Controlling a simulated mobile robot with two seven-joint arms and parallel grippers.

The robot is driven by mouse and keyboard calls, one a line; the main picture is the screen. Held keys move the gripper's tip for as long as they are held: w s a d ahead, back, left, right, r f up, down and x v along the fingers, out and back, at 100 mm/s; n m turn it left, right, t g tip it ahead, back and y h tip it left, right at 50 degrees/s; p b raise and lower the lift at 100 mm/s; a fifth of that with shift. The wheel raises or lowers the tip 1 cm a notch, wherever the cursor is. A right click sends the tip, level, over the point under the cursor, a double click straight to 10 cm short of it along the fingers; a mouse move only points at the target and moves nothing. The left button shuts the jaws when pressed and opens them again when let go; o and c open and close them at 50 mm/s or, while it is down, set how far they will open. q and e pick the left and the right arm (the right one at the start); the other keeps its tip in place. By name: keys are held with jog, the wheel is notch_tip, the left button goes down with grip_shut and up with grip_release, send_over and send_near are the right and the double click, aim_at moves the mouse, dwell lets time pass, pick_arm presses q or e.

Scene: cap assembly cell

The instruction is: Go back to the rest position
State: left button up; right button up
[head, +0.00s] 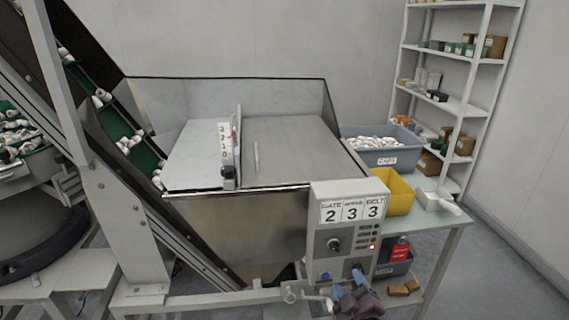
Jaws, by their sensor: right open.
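My right gripper (348,283) shows at the bottom of the head view, just in front of the lower part of the control box (348,245). Its two blue-tipped fingers are apart, with nothing seen between them. I cannot tell whether it touches the box. The box carries a panel reading GATE 2, SPEED 3, BELT 3, a dark knob and a column of small lamps, one lit red. My left gripper is not in view.
A metal hopper (290,140) stands behind the box. An inclined conveyor (115,125) carrying white caps rises at the left. A green-topped table (432,222) at right holds a grey CAPS bin (388,158) and a yellow bin (399,205). Shelves (455,105) stand behind.

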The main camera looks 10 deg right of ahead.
jog(key=s+d+f+m+g, duration=0.2)
jog(key=s+f, duration=0.1)
jog(key=s, duration=0.6)
jog(key=s+d+f+m+g+p, duration=0.1)
jog(key=s+d+f+m+g, duration=0.1)
jog(key=s, duration=0.7)
jog(key=s+d+f+m+g, duration=0.2)
jog(key=s+d+f+m, duration=0.1)
jog(key=s, duration=0.5)
jog(key=shift+s+f+m+g, duration=0.4)
jog(key=shift+c, duration=0.5)
